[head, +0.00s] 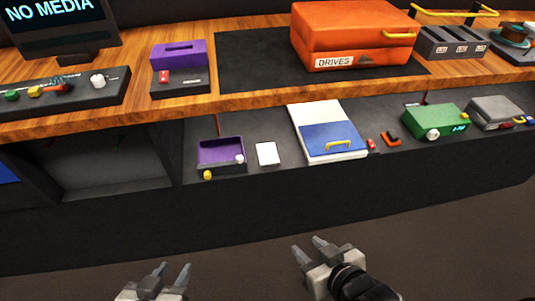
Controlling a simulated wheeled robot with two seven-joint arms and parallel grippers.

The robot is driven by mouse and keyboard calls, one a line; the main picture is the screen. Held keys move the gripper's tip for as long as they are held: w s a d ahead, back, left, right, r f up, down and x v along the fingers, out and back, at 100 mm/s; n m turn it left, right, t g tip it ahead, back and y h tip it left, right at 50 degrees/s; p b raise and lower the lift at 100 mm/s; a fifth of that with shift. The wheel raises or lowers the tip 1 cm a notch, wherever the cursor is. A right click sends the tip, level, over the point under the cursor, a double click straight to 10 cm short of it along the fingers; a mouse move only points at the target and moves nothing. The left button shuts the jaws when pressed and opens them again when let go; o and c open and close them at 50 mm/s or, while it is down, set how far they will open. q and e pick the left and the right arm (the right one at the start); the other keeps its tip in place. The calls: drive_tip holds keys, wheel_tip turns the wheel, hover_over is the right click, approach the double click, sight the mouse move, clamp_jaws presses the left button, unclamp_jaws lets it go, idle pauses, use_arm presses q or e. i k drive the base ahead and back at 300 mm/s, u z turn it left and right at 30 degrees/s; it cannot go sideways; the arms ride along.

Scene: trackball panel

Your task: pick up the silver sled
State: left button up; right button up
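No thing is plainly marked as the silver sled. A grey, silver-like box (497,112) sits at the far right of the lower shelf, and I cannot tell whether it is the sled. An orange case (352,42) labelled DRIVES stands shut on the upper counter, so its inside is hidden. My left gripper (174,267) is open and empty at the bottom, in front of the shelf. My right gripper (307,246) is open and empty, farther right. Both are well apart from the shelf's objects.
The wooden counter (240,94) overhangs the lower shelf. The shelf holds a purple tray (221,152), a white and blue panel with a yellow handle (325,115) and a green box (433,118). A dark slotted unit (452,46) stands right of the case. The floor (440,240) is clear.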

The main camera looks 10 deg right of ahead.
sight(268, 155)
drive_tip(key=u, duration=1.65)
drive_tip(key=k, duration=1.3)
drive_tip(key=z, duration=1.15)
